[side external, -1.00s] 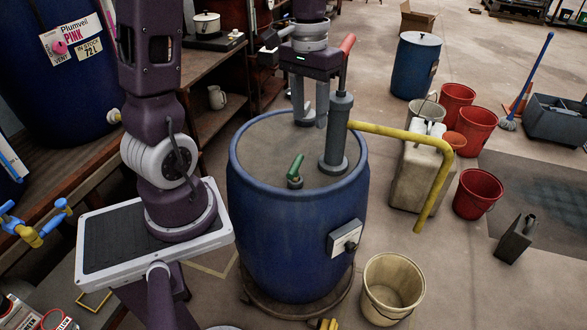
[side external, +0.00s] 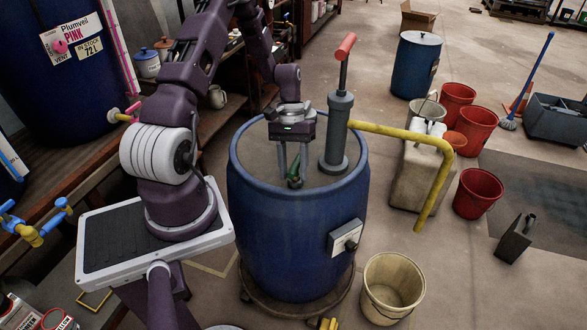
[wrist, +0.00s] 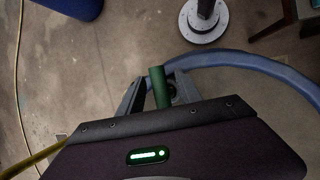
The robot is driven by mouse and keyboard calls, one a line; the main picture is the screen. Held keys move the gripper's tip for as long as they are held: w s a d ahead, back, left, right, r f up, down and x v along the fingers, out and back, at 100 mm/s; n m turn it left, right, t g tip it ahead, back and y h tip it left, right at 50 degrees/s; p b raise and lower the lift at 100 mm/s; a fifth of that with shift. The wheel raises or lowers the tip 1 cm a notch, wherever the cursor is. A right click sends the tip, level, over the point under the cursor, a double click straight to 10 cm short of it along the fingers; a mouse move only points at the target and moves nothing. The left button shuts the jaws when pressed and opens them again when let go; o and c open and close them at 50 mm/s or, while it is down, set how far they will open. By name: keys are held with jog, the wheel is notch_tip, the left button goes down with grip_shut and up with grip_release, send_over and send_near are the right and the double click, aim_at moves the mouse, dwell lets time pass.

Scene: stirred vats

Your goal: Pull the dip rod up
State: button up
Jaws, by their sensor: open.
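The dip rod's green handle (side external: 294,182) stands up from the lid of the blue vat (side external: 290,235), near the front of the lid. My gripper (side external: 293,172) is open and points down over it, with the fingers on either side of the handle in the side view. In the wrist view, the green handle (wrist: 158,88) shows between the two fingers of my gripper (wrist: 160,92). I cannot tell whether either finger touches it. The rod below the lid is hidden.
A grey hand pump (side external: 337,135) with a red handle and a yellow spout (side external: 420,150) stands on the lid close to the right of my gripper. A switch box (side external: 345,237) is on the vat's side. A cream bucket (side external: 391,288) stands in front on the floor.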

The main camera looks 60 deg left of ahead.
grip_shut()
dwell(1.4)
